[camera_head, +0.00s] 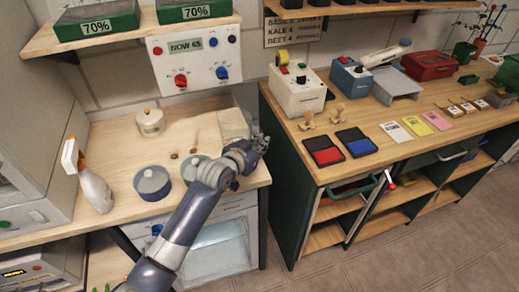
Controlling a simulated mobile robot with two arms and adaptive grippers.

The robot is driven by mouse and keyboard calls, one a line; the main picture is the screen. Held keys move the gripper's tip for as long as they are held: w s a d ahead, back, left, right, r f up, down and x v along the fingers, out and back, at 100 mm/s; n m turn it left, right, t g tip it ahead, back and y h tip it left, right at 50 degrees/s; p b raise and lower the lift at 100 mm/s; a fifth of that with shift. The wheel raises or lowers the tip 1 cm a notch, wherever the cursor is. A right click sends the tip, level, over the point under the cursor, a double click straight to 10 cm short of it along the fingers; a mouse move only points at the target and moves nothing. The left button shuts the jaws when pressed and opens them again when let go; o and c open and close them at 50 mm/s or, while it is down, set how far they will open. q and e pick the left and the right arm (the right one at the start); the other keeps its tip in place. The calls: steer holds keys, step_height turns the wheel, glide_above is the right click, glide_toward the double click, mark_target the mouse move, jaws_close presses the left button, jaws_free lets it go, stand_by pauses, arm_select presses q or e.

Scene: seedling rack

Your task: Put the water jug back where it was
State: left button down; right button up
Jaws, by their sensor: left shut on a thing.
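My left gripper (257,143) is shut at the right end of the wooden bench (115,225), its arm reaching in from below. Just behind it stands a pale, see-through upright vessel (233,122), which looks like the water jug. The gripper appears to be shut on its near right side, but the fingers and the grasped part are mostly hidden by the wrist. I cannot tell whether the jug touches the bench. My right gripper is not in view.
A spray bottle (95,188), a white lidded pot (150,122) and a blue-grey round container (152,183) stand on the bench. A second container (193,166) is partly behind my arm. A gap separates the right-hand bench (330,172), which holds devices and ink pads.

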arm_select(q)
step_height(320, 180, down, 2)
steer(key=shift+f, duration=0.3)
steer(key=c, duration=2.2)
jaws_free()
steer(key=shift+f, duration=0.1)
steer(key=o, duration=0.4)
steer(key=shift+o, duration=0.2)
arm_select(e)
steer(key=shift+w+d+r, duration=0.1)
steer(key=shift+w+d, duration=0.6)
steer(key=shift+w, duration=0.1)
arm_select(q)
steer(key=shift+r, duration=0.2)
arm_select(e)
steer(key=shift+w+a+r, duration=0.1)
